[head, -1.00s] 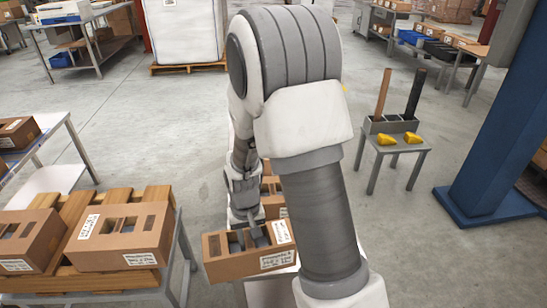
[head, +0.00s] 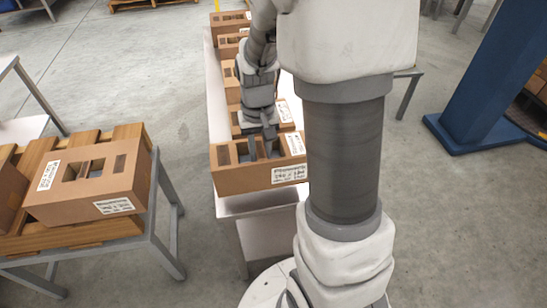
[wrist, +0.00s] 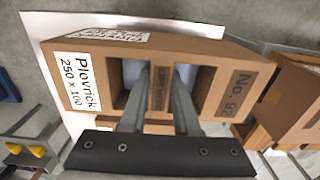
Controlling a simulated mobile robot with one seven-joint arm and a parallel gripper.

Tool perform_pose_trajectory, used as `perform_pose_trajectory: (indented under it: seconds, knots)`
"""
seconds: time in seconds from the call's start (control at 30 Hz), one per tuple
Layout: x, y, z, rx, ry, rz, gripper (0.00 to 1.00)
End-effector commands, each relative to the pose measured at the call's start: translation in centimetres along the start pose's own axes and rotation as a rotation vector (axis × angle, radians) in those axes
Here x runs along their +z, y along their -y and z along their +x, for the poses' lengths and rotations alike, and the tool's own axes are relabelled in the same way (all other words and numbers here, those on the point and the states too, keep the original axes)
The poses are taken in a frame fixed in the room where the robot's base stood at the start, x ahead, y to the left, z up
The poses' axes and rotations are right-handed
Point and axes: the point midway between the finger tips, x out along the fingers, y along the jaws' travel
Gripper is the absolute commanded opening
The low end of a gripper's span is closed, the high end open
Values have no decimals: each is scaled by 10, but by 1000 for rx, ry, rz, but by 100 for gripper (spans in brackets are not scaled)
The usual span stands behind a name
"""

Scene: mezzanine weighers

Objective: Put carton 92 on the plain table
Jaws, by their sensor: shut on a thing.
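Carton 92 is a brown box with two openings in its top and a printed white label. In the wrist view the carton (wrist: 222,75) shows "No. 92" and "Plovrick 250 x 100". My gripper (wrist: 157,82) is shut on the strip between the two openings. In the head view my gripper (head: 262,148) holds the carton (head: 240,181) at the near end of a white-topped table (head: 250,204). I cannot tell whether the carton's underside touches the top. My arm hides part of the table's right side.
Several similar cartons (head: 229,38) stand in a row behind it on the white-topped table. At left, a grey-legged stand (head: 170,215) bears a wooden pallet (head: 105,239) with cartons (head: 90,185). A blue column (head: 490,80) stands at right. Bare floor lies between.

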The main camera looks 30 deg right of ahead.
Motion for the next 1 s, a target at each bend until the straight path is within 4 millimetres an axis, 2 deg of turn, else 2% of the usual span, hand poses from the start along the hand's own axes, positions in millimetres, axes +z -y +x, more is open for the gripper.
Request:
perform_pose_trajectory:
  seconds: [0.03, 0.1, 0.3, 0.43, 0.6, 1.0]
  knots:
    - [-3, -11, 10, 0, 1, 7, 0]
    - [-6, -23, 17, 0, 0, 6, 0]
    - [-11, -38, 25, 0, -1, 0, 0]
    - [-11, -38, 37, 0, 1, -1, 0]
    - [-10, -38, 63, 0, 1, -1, 0]
    - [-11, -38, 68, 0, -2, -1, 0]
